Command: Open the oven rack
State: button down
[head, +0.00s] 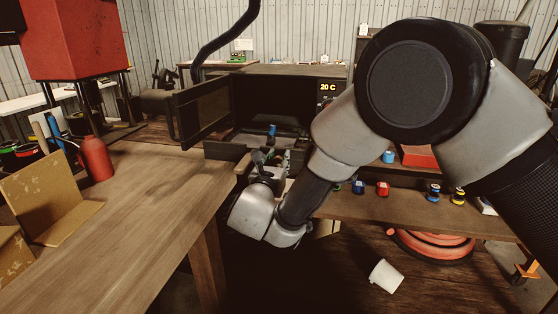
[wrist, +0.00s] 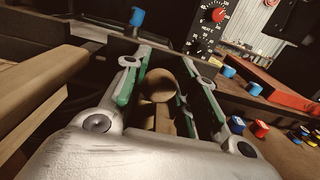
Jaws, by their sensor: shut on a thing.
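The oven (head: 285,98) is a dark box with a lit "20 C" display. Its door (head: 205,108) is swung open to the left. A dark rack or tray (head: 222,151) shows at the oven's lower front, partly hidden by my arm. My gripper (head: 270,160) is at the front of this rack. In the wrist view, my gripper (wrist: 160,68) has its green-padded fingers around a round brownish knob (wrist: 158,86), which looks like the rack's handle. The fingers are shut on it. A small blue-topped object (wrist: 137,17) stands just beyond the fingertips.
A wooden table (head: 140,215) with a red bottle (head: 96,158) and cardboard (head: 50,195) is at left. A shelf (head: 410,207) at right bears small blue, red and yellow items.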

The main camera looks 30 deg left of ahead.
jog(key=c, duration=1.1)
grip_release()
jog(key=v, duration=1.2)
